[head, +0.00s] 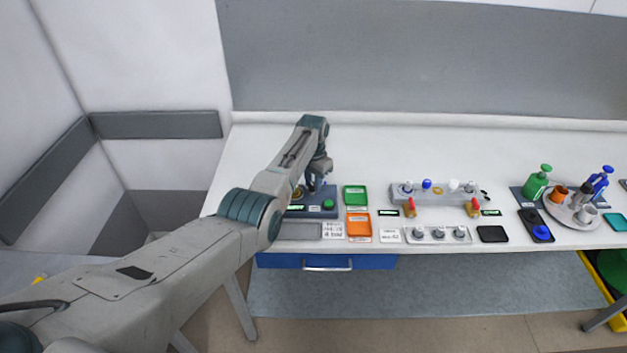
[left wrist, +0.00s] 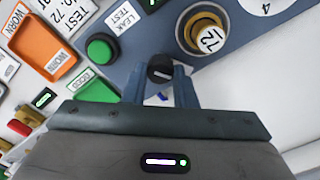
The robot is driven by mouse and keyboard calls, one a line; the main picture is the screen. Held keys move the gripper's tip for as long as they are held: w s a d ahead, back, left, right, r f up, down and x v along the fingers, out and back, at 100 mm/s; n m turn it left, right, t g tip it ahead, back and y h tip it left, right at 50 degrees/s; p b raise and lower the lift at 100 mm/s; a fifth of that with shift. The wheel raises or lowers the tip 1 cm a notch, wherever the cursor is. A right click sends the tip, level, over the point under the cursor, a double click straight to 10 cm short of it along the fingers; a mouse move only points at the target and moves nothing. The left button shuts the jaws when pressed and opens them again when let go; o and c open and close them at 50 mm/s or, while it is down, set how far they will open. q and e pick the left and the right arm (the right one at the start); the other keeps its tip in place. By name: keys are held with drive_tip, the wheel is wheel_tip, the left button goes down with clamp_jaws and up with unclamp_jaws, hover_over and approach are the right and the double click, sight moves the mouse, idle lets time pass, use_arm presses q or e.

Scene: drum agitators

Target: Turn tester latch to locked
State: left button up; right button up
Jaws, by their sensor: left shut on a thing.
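The tester (head: 318,213) is a blue-grey box near the left end of the bench. In the left wrist view its panel (left wrist: 142,42) carries a green button (left wrist: 99,50) beside a "LEAK TEST" label, and a brass ring with a part marked 72 (left wrist: 210,40). The latch (left wrist: 160,68) is a small black knob with a white line. My left gripper (left wrist: 161,86) is shut on this knob, with one finger on each side. In the head view the left gripper (head: 312,184) reaches down over the tester and hides the latch. My right gripper is not in view.
A green tray (head: 355,195) and an orange tray (head: 357,224) lie just right of the tester. A grey fixture (head: 432,194) with red-handled valves and a round tray (head: 570,216) with cups stand further right. The bench's back strip is clear.

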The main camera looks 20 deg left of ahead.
sight(312, 183)
use_arm(q)
drive_tip(key=n, duration=0.5)
drive_tip(key=shift+w+a+r+n+p, duration=0.1)
drive_tip(key=shift+w+r+n+p, duration=0.05)
drive_tip(key=shift+r+n+p, duration=0.15)
drive_tip(key=n, duration=0.5)
drive_tip(key=shift+a, duration=0.1)
drive_tip(key=shift+n+p, duration=0.3)
drive_tip(key=o, duration=0.9)
drive_tip(key=shift+o, duration=0.4)
drive_tip(key=shift+f, duration=0.1)
drive_tip(key=shift+s, duration=0.2)
wheel_tip(312, 183, up, 11)
drive_tip(key=b, duration=0.2)
drive_tip(key=shift+b, duration=0.4)
